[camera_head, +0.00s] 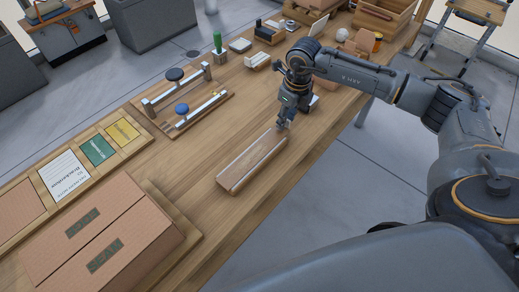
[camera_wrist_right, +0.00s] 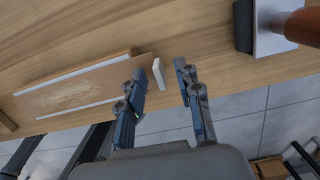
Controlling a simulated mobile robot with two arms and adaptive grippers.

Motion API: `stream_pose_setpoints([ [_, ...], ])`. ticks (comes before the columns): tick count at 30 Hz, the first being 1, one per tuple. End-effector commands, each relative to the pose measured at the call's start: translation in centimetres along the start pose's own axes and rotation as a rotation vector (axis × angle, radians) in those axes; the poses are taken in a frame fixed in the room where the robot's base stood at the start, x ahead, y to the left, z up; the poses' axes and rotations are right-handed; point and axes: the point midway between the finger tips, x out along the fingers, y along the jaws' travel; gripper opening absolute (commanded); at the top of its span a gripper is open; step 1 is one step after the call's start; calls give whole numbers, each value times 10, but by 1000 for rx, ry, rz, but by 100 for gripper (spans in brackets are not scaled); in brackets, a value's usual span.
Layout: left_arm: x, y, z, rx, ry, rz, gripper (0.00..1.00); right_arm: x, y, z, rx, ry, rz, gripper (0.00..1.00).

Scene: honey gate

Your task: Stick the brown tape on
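A long wooden holder (camera_head: 235,184) lies on the bench with a flat brown strip (camera_head: 252,160) along it, probably the brown tape. The right wrist view shows the brown strip (camera_wrist_right: 75,92) at left, with a pale smear on it and white edges beneath. My right gripper (camera_head: 283,126) is at the far end of the holder. Its two fingers (camera_wrist_right: 162,70) are apart, with the white piece between or just beyond their tips; contact cannot be told. My left gripper is not in view.
A cardboard box (camera_head: 95,235) with two dark labels lies at lower left. Beside it are a green card (camera_head: 97,149) and a yellow card (camera_head: 123,131). A rail fixture with knobs (camera_head: 182,108) stands behind. Wooden crates (camera_head: 385,14) are at the far end.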

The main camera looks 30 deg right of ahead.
Motion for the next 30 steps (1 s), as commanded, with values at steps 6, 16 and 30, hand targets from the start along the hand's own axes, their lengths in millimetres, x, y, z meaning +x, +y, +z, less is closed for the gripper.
stream_pose_setpoints([
  [6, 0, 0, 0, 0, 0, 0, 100, 0, 0, 0, 0, 0, 0, 0],
  [16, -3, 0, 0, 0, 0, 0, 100, -4, 0, 1, 0, -1, 0, 0],
  [30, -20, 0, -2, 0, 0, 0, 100, -32, 0, 4, 0, -1, 0, 0],
])
